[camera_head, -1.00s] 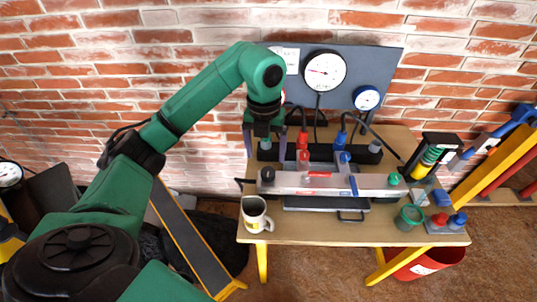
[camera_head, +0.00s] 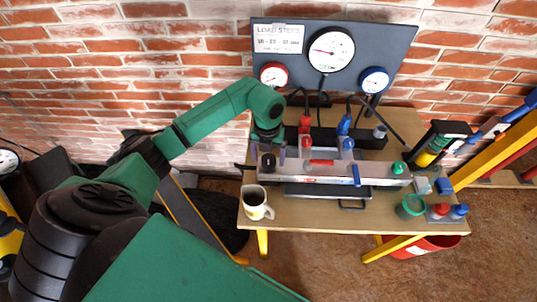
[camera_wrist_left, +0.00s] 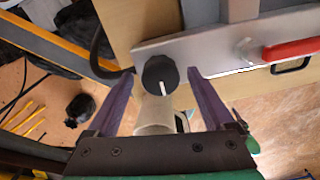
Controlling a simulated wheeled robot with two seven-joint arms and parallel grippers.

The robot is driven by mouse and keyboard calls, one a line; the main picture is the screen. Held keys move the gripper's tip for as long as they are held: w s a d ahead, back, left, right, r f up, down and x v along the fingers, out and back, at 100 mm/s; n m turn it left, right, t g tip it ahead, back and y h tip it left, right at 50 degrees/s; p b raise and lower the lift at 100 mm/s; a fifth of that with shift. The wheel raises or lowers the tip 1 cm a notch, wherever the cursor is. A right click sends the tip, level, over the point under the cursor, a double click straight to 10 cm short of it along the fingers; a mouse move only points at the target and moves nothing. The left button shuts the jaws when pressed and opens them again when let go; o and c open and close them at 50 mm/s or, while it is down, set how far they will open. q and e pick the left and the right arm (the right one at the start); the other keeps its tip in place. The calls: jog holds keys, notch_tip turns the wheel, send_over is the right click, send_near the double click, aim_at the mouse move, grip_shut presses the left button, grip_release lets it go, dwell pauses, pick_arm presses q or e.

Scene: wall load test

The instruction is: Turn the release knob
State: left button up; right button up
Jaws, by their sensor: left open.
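A round black knob (camera_head: 268,162) sits at the left end of the grey pump body (camera_head: 335,172) on the table. In the left wrist view the black knob (camera_wrist_left: 160,75) carries a white pointer line. My left gripper (camera_head: 268,154) is open above the knob, coming from behind. In the left wrist view the purple fingers of my left gripper (camera_wrist_left: 153,76) stand apart on either side of the knob, with a gap on both sides. A green knob (camera_head: 398,168) sits at the pump's right end. My right gripper is not in view.
A white mug (camera_head: 256,202) stands in front of the knob, partly below the gripper in the wrist view. A red lever (camera_wrist_left: 290,49) lies along the pump. A dark gauge panel (camera_head: 285,58) stands behind.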

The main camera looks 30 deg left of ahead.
pick_arm(q)
jog(key=shift+f, duration=0.1)
jog(key=shift+c, duration=0.3)
jog(key=c, duration=1.3)
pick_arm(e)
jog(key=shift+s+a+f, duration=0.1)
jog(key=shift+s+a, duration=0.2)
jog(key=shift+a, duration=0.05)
pick_arm(q)
jog(key=shift+n, duration=0.4)
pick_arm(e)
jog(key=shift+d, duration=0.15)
pick_arm(q)
jog(key=shift+n, duration=1.1)
jog(key=n, duration=0.5)
jog(key=shift+b, duration=0.35)
jog(key=n, duration=0.4)
jog(key=shift+w+n, duration=0.1)
jog(key=shift+n, duration=0.3)
jog(key=n, duration=0.5)
jog(key=shift+p, duration=0.3)
